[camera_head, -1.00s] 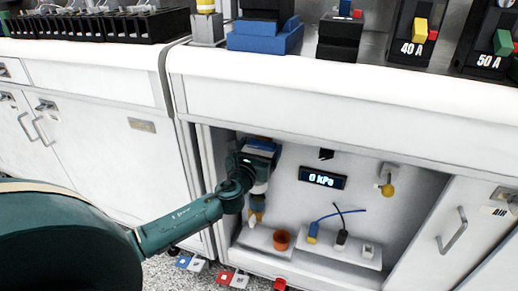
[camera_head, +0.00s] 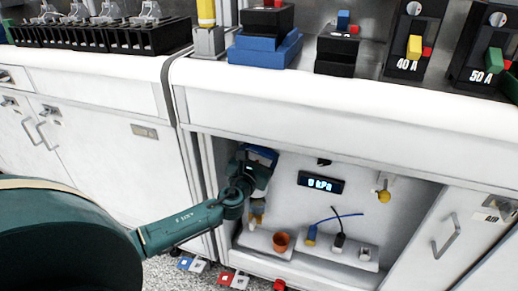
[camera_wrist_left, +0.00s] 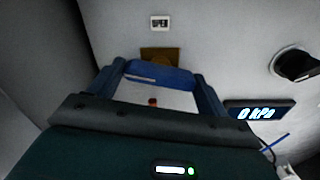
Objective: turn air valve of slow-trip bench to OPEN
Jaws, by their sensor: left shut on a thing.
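My left gripper (camera_head: 262,156) reaches into the open cabinet bay, at its upper left. The valve body is mostly hidden by my gripper. The pressure display (camera_head: 321,182) reads 0 kPa; it also shows in the left wrist view (camera_wrist_left: 258,111). My right gripper is not in view.
A handled door (camera_head: 470,232) flanks the bay. Breakers stand on the bench above.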

